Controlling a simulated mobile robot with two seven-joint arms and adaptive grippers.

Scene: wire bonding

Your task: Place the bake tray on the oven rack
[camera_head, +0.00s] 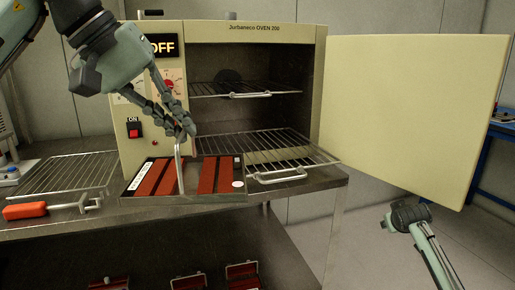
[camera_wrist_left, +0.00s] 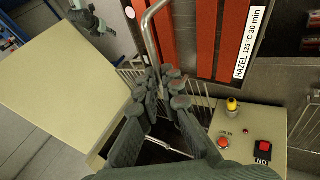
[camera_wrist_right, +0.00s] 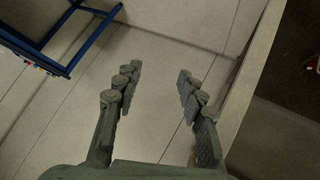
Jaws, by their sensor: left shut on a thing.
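The dark bake tray (camera_head: 190,200) has red-brown strips and a white label reading "HAZEL 125°C 30 min", legible in the left wrist view. It is level at the bench's front edge, before the oven; I cannot tell whether it touches the bench. My left gripper (camera_head: 187,132) is shut on the tray's upright metal handle (camera_head: 179,165), which also shows in the left wrist view (camera_wrist_left: 150,30). The oven rack (camera_head: 285,150) is a lower wire shelf sticking out of the open oven, right of the tray. My right gripper (camera_wrist_right: 159,72) is open and empty above the floor.
The oven (camera_head: 245,58) reads OFF, and its door (camera_head: 415,115) stands wide open to the right. Left on the bench are a loose wire rack (camera_head: 70,173) and an orange-handled tool (camera_head: 25,210). More trays sit below.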

